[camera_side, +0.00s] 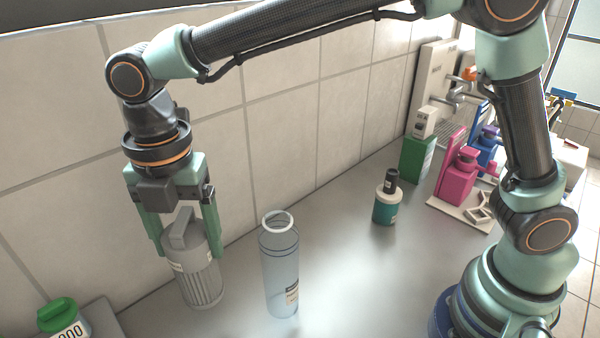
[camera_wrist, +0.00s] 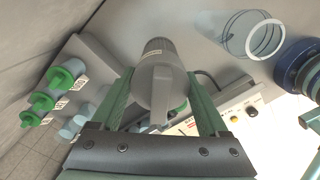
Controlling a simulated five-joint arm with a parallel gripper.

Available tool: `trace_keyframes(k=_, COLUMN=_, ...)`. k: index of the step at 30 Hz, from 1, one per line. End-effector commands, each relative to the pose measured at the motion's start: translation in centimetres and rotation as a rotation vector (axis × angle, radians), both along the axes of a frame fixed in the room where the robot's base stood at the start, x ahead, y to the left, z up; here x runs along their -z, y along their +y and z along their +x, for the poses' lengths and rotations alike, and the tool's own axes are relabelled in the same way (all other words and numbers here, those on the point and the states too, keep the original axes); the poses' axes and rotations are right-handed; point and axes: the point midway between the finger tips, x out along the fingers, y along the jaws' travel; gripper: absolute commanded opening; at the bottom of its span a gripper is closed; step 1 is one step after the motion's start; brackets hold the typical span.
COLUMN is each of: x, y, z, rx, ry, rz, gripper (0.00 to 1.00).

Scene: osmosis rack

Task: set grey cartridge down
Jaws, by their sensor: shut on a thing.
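The grey cartridge (camera_side: 200,275) is a ribbed cylinder with a flat handle on top and a pale label. It stands nearly upright, slightly tilted, at or just above the grey counter near the tiled wall; I cannot tell whether its base touches. In the wrist view the cartridge (camera_wrist: 157,70) sits between the two fingers (camera_wrist: 160,98). Its underside is hidden.
A clear open cylinder (camera_side: 280,270) stands close to the right of the cartridge. A teal bottle with a black cap (camera_side: 386,205) and a green box (camera_side: 417,158) stand further back. A green-capped container (camera_side: 60,318) is at the lower left. The counter's middle (camera_side: 335,255) is free.

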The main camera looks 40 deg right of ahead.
Motion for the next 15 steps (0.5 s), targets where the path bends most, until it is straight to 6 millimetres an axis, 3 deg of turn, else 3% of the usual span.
trace_keyframes(k=6, x=5.2, y=-0.1, z=0.0, rx=0.001, ry=0.003, rz=-0.003, gripper=0.00)
trace_keyframes(k=15, x=8.1, y=0.0, z=0.0, rx=0.001, ry=0.000, rz=0.000, gripper=0.00)
